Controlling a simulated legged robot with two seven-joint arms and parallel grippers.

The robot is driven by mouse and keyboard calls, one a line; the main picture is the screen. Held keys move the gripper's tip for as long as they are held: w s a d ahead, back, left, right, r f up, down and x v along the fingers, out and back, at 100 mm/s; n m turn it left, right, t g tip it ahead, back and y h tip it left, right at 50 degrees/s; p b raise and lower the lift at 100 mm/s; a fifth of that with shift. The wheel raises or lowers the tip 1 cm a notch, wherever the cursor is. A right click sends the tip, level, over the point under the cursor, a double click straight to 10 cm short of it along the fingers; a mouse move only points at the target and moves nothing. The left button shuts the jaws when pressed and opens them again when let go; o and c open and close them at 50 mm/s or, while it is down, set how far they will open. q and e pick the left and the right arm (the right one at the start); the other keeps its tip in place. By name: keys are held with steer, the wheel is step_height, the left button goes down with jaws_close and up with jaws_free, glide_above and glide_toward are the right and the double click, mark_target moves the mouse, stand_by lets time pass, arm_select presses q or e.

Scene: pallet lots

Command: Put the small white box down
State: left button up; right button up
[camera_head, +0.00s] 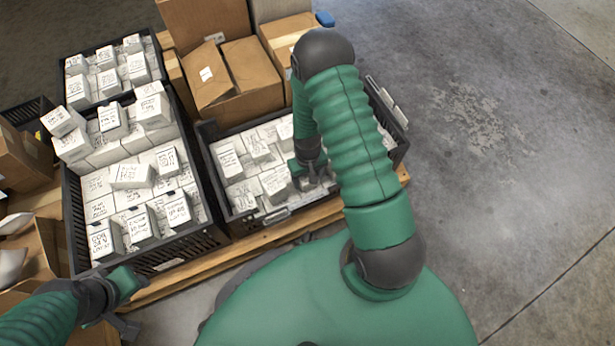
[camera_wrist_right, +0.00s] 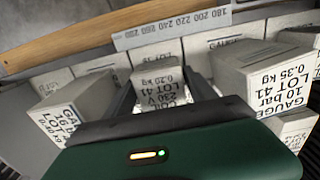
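My right gripper (camera_head: 308,178) points down into the right black crate (camera_head: 262,222), among small white boxes. In the right wrist view, a small white box (camera_wrist_right: 164,84) marked 0.20 kg, LOT 41, 230 V COIL sits between the two dark fingers (camera_wrist_right: 163,96). The fingers flank it closely on both sides, with no clear gap. Its underside is hidden, so I cannot tell whether it rests on the boxes below. My left gripper (camera_head: 122,300) is at the lower left, in front of the left crate, with no box seen in it; its finger opening is unclear.
White boxes stand close on both sides, including one marked 10 bar GAUGE (camera_wrist_right: 262,75). A grey ruler-like strip (camera_wrist_right: 172,28) lies behind. The left black crate (camera_head: 205,240) is heaped with white boxes. Brown cartons (camera_head: 250,75) stand behind. Bare floor (camera_head: 500,150) lies right.

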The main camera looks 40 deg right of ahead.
steer(key=shift+o, duration=0.8)
steer(key=w+a+r+n+t+p, duration=0.1)
steer(key=a+r+p, duration=0.25)
steer(key=r, duration=0.75)
steer(key=a+r+n+p, duration=0.15)
steer(key=r+p, duration=0.35)
steer(key=r, duration=0.7)
steer(key=s+a+r+n+t, duration=0.1)
steer(key=s+a+r, duration=0.3)
steer(key=a+r, duration=0.3)
step_height(320, 180, up, 3)
steer(key=shift+s+a+f+t, duration=0.15)
steer(key=shift+a+t, duration=0.05)
steer(key=shift+t, duration=0.1)
